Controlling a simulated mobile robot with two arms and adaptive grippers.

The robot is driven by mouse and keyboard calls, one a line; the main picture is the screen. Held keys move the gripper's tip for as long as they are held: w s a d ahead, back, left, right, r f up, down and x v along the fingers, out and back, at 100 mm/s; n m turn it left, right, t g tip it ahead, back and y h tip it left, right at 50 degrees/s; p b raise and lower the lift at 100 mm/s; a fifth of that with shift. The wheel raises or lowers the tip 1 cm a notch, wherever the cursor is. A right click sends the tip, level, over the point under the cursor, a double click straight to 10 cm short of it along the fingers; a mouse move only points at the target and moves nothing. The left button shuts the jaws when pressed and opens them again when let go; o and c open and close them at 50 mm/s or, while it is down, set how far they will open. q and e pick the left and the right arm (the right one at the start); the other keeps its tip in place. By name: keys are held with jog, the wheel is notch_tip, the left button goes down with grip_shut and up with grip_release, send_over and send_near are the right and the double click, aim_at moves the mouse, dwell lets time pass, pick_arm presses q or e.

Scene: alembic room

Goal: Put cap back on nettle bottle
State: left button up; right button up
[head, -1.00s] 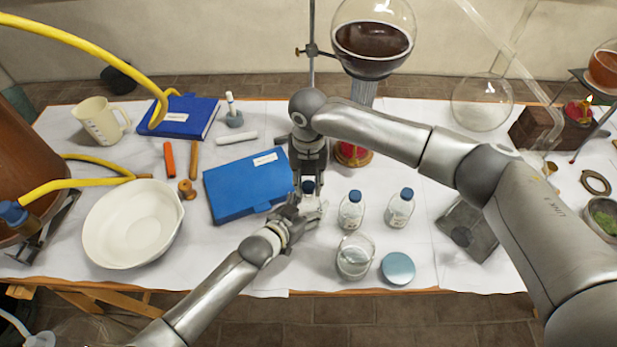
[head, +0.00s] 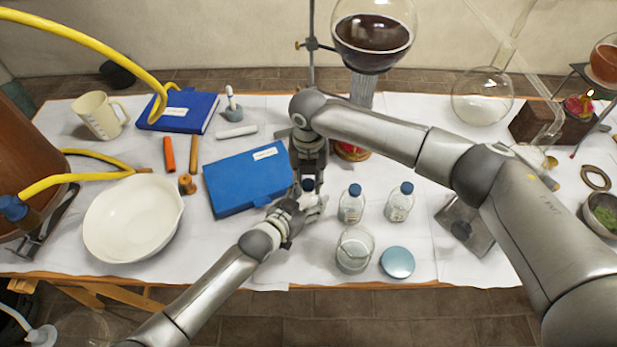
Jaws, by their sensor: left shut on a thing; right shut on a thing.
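A small clear bottle (head: 310,202) is in my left gripper (head: 309,207), just right of the blue folder; its label cannot be read, so I cannot tell if it is the nettle bottle. My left gripper is shut on it from the lower left. My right gripper (head: 308,180) points down from above and is shut on a dark blue cap (head: 308,185). The cap is right over the bottle's mouth; whether it touches or is seated cannot be told, as the fingers hide the neck. Two similar bottles with blue caps (head: 351,203) (head: 399,201) stand upright to the right.
The blue folder (head: 245,180) and a white bowl (head: 132,220) lie to the left. A large flask (head: 373,35) of dark liquid stands behind my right arm.

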jog(key=shift+f, duration=0.5)
